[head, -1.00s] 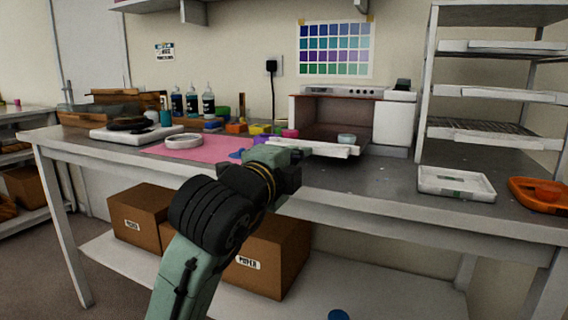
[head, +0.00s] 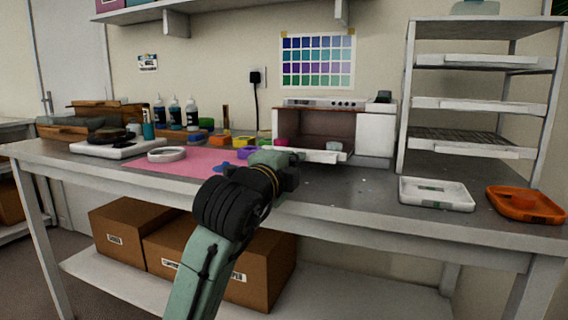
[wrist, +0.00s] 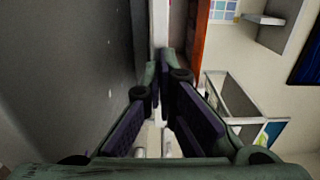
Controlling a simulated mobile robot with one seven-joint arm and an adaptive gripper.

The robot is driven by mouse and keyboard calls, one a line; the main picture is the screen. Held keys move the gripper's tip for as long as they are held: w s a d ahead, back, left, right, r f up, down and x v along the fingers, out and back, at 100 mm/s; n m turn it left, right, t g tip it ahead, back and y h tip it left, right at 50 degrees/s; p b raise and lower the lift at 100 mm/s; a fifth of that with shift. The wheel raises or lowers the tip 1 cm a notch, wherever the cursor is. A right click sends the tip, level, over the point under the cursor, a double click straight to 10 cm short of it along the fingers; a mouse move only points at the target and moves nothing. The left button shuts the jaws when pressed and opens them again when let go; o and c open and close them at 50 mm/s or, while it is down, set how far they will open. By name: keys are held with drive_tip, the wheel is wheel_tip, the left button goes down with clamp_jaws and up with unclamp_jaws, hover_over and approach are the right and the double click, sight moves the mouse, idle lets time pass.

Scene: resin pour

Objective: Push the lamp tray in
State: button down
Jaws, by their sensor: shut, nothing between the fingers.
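The lamp (head: 375,135) is a white box with a dark, open-fronted chamber, standing at the back of the bench. Its white tray (head: 325,156) shows at the bottom of the opening, its front edge sticking out a little. A small pale cup (head: 333,146) sits on the tray. My gripper (head: 292,168) is shut and empty, in front of the tray's left part. In the wrist view my fingertips (wrist: 165,62) point at a white strip (wrist: 160,22), likely the tray's front edge. I cannot tell whether they touch it. My gripper hides the tray's left end.
A white shallow tray (head: 436,204) and an orange tray (head: 526,216) stand on the bench at right, before a rack (head: 470,105). A pink mat (head: 205,168) with a white ring (head: 167,155) lies at left. Coloured pots and bottles stand behind. Bare bench (head: 350,180) lies before the lamp.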

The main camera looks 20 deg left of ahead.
sight(304, 150)
drive_tip(key=w+p, duration=0.2)
drive_tip(key=w, duration=0.8)
drive_tip(key=shift+d, duration=0.15)
drive_tip(key=shift+w+r, duration=0.1)
